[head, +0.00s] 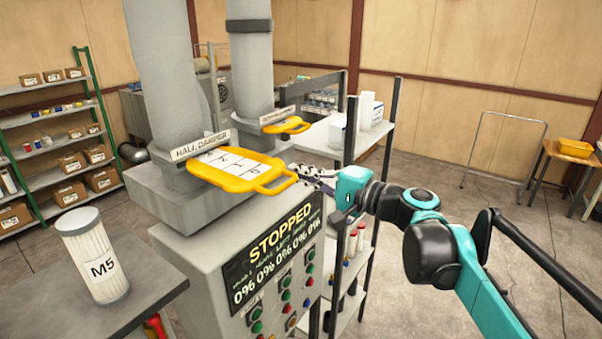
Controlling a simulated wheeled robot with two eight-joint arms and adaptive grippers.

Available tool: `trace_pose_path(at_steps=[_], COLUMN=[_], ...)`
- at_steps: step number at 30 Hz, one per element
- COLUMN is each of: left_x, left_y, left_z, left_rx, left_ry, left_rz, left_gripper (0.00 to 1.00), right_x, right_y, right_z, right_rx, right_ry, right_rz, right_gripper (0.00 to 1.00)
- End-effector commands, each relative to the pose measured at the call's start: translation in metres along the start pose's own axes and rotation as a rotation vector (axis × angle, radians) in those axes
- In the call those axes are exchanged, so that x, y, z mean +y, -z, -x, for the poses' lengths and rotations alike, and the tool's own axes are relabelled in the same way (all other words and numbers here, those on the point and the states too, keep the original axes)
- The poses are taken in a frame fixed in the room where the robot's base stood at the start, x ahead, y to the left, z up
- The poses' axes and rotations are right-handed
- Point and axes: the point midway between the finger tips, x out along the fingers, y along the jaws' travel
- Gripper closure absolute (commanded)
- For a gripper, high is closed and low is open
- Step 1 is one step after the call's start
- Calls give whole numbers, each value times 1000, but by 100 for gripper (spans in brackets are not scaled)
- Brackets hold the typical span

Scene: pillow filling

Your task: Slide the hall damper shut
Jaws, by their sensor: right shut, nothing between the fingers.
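My left gripper is not in view.
A second yellow damper handle (287,126) sits on the farther duct. The control cabinet (213,250) with a STOPPED display (275,250) stands below. A filter cartridge marked M5 (93,256) stands on a grey table. A rack (350,150) stands behind my right arm.

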Motion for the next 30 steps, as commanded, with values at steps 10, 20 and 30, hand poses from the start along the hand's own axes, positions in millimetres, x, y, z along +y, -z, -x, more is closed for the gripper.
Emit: trace_pose_path(at_steps=[10, 20, 30], left_x=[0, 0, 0], left_y=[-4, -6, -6], left_z=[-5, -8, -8], left_rx=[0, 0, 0], left_ry=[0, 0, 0], left_rz=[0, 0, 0], left_gripper=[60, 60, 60], right_x=[1, 0, 0], right_y=[-2, -1, 0], right_z=[-54, -129, -158], right_rx=[-6, -4, 0], right_ry=[0, 0, 0], right_rz=[0, 0, 0], right_gripper=[100, 100, 100])
